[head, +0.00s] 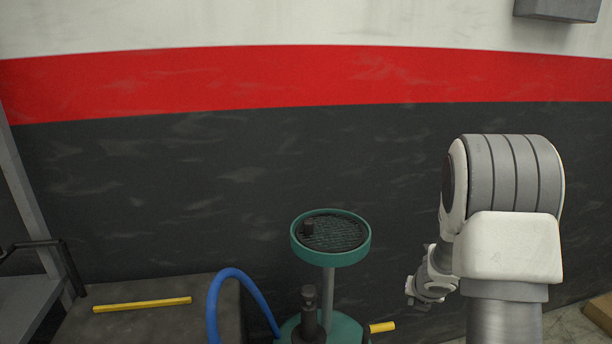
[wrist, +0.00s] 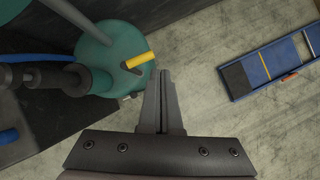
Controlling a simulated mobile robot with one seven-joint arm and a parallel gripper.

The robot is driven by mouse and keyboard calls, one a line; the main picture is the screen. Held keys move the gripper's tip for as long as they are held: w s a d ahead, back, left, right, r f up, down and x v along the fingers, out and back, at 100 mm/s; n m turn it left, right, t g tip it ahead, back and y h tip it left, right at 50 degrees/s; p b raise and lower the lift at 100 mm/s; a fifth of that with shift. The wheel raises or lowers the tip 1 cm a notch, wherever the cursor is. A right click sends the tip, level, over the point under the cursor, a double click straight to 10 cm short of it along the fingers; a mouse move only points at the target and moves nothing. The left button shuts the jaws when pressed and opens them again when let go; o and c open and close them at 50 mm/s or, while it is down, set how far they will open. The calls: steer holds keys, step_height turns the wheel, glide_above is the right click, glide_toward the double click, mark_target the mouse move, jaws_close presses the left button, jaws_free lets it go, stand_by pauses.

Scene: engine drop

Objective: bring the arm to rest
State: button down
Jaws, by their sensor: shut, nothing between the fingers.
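My gripper (wrist: 164,78) shows in the wrist view with its two dark fingers together and nothing between them. It hangs over bare concrete floor, beside the green base (wrist: 107,47) of a round stand. In the head view my arm is on the right, folded, and its fingers are hidden or too small to make out there.
A green stand with a round mesh tray (head: 331,232) stands left of my arm, a blue hose (head: 216,290) beside it. A yellow handle (wrist: 140,60) juts from its base close to my fingers. A blue flat frame (wrist: 268,67) lies on the floor. The wall (head: 250,190) is behind.

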steer(key=s+a+r+m+h, duration=0.1)
steer(key=s+r+m, duration=0.2)
steer(key=r+m, duration=0.35)
steer(key=s+r+m+t+h, duration=0.1)
steer(key=s+r+m, duration=0.35)
steer(key=r, duration=0.35)
steer(key=s+a+r+m+h, duration=0.1)
steer(key=s+r+m, duration=0.2)
steer(key=r+m, duration=0.4)
steer(key=s+a+r+m+y, duration=0.1)
steer(key=s+a+m+y, duration=0.1)
steer(key=s+a+m, duration=0.4)
steer(key=s+a+r+m+g+y, duration=0.1)
steer(key=s+a+m, duration=0.5)
steer(key=s, duration=0.7)
steer(key=shift+a+r+m+y, duration=0.25)
steer(key=shift+r+m+y, duration=0.3)
steer(key=shift+m, duration=0.35)
